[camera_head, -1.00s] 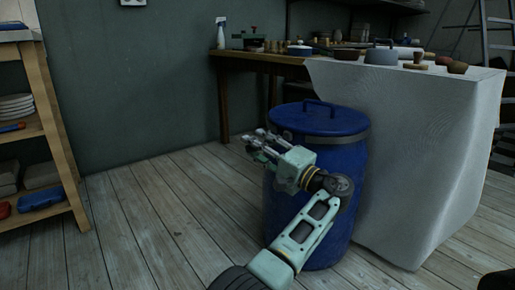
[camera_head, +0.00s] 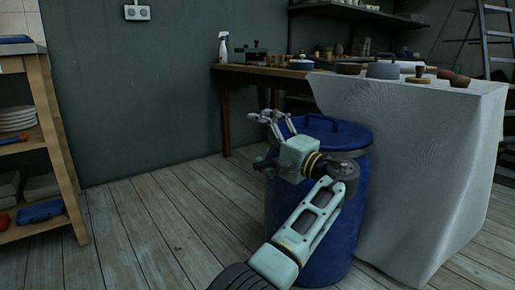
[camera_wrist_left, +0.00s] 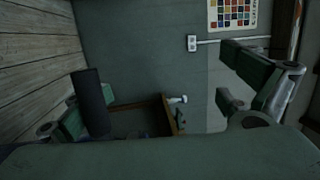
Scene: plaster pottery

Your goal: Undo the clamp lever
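A blue barrel (camera_head: 340,235) stands on the floor against the cloth-covered table. Its blue lid (camera_head: 345,137) has a handle on top, and a grey clamp band (camera_head: 361,152) shows at the rim's right side. My left gripper (camera_head: 268,118) is in front of the barrel's upper left, fingers pointing up and left, spread and empty. My right gripper is not in view.
The white cloth-covered table (camera_head: 430,170) with pots stands right of the barrel. A wooden bench (camera_head: 225,110) with a spray bottle (camera_head: 223,48) is behind. A wooden shelf (camera_head: 58,130) stands at the left. The plank floor between shelf and barrel is clear.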

